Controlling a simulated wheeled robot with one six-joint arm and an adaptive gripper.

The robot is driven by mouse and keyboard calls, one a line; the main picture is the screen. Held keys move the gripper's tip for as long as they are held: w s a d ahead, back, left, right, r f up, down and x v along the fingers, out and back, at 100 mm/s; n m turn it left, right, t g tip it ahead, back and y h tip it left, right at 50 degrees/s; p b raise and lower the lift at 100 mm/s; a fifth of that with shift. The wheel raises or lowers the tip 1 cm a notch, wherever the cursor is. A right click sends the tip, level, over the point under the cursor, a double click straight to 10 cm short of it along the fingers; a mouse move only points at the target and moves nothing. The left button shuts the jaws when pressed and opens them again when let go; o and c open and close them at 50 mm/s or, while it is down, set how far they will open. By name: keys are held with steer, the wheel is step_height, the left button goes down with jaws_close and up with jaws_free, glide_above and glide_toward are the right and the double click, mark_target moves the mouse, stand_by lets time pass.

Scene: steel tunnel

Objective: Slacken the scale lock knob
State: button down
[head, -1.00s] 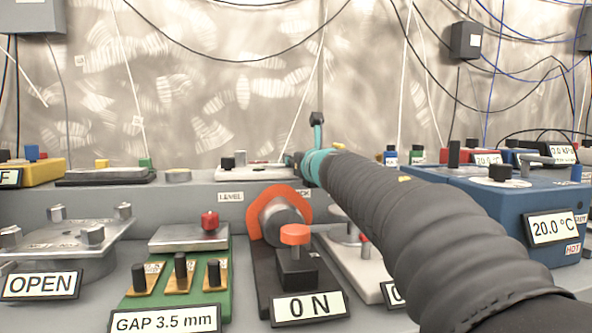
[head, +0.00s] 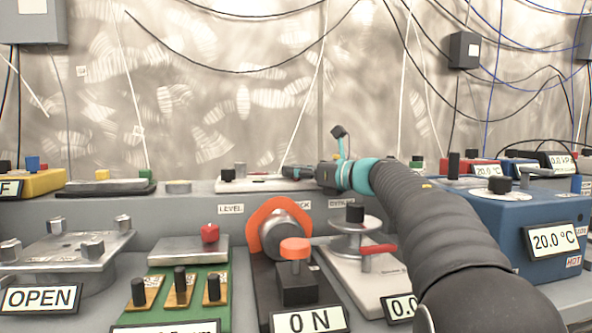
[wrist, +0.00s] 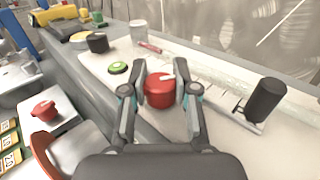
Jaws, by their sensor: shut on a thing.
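A red round knob (wrist: 159,90) with a white pointer mark on top stands on a pale plate (wrist: 200,118) in the wrist view. I take it for the scale lock knob. My gripper (wrist: 160,92) has one finger on each side of it and is shut on it. In the head view my gripper (head: 308,173) is low over the back ledge, and the red knob is hidden there. The plate shows partly in the head view, left of my gripper, above labels reading "LEVEL" and one ending in "CK".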

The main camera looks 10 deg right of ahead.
stand_by(0.4)
steer(key=c, duration=0.9)
jaws_free()
steer(key=shift+o, duration=0.2)
steer(key=v, duration=0.7)
steer(key=shift+s+d, duration=0.15)
steer(key=shift+s, duration=0.05)
